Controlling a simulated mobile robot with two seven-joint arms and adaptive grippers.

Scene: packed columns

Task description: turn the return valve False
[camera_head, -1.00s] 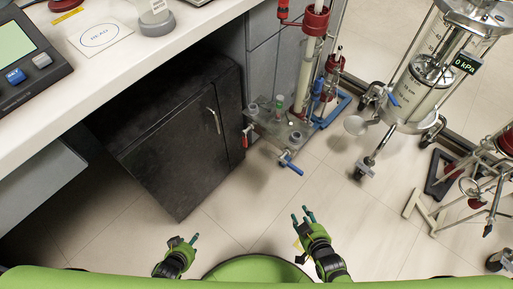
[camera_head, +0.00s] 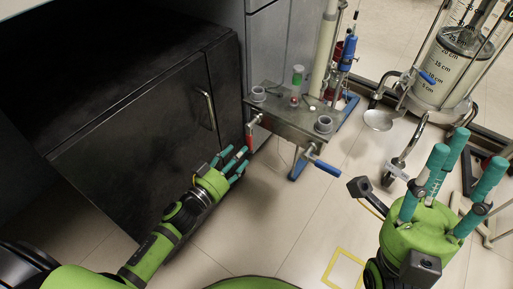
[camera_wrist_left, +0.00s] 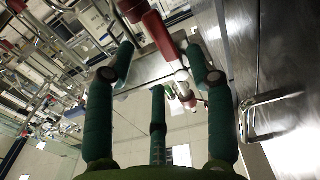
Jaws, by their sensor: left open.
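A metal stand (camera_head: 288,122) carries a red-handled valve (camera_head: 249,137) at its left side and a blue-handled valve (camera_head: 326,170) at its front. I cannot tell from a label which is the return valve. My left gripper (camera_head: 236,164) is open, just below the red handle. In the left wrist view the red handle (camera_wrist_left: 160,36) lies ahead of and between the open fingers (camera_wrist_left: 158,85), and no grip shows. Contact is unclear. My right gripper (camera_head: 455,175) is open and empty at the right, apart from both valves.
A dark cabinet (camera_head: 135,130) with a metal handle (camera_head: 207,109) stands close to the left of my left gripper. A clear scaled cylinder (camera_head: 445,75) on a wheeled frame stands at the back right. A yellow square (camera_head: 345,268) marks the floor.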

